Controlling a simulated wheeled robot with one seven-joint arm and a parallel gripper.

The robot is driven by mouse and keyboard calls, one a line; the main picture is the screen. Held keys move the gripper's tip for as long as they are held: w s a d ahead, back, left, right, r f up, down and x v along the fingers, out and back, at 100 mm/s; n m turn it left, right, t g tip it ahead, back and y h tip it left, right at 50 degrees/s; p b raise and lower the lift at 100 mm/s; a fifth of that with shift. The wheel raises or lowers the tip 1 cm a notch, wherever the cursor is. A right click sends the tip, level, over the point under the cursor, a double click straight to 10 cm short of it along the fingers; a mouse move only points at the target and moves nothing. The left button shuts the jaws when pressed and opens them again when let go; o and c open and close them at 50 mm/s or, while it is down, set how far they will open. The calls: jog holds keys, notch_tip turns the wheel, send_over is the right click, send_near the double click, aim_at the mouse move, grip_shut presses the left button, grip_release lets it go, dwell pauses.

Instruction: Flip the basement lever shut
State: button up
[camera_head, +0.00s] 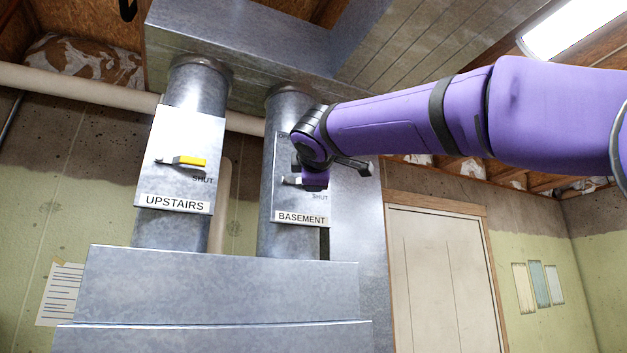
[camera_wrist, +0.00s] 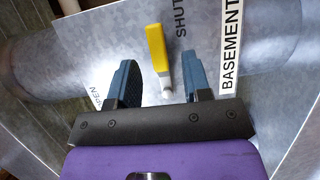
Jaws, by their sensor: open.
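The basement lever (camera_wrist: 155,48) has a yellow handle on a grey pivot, fixed to a metal plate (camera_wrist: 230,20) marked BASEMENT and SHUT. In the wrist view the handle points up the picture, with SHUT beside it on the right and OPEN partly showing at lower left. My gripper (camera_wrist: 159,72) is open, with one blue-grey finger on each side of the lever. Gaps show between the handle and both fingers, and I cannot tell how deep they reach. In the head view my gripper hides most of the lever in front of the basement plate (camera_head: 301,204).
To the left is a similar upstairs plate (camera_head: 178,140) with its own yellow lever (camera_head: 189,160). Both plates are on round metal ducts above a wide metal box (camera_head: 215,283). A door (camera_head: 440,270) is at the right. A large duct (camera_head: 240,45) runs overhead.

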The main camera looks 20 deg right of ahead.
jog(key=v, duration=0.8)
jog(key=shift+s, duration=0.1)
jog(key=s+d+f+m+g+y, duration=0.1)
jog(key=s+f, duration=0.5)
jog(key=f, duration=1)
jog(key=s+d+f+m+g+y, duration=0.2)
jog(key=s+f+m+g, duration=0.4)
jog(key=f, duration=1)
jog(key=s+d+f+m+g+y, duration=0.2)
jog(key=s+f+m+g+y, duration=0.2)
jog(key=f, duration=1.2)
jog(key=s+m, duration=0.2)
jog(key=s, duration=0.1)
jog(key=shift+d, duration=0.2)
jog(key=shift+s+f, duration=0.1)
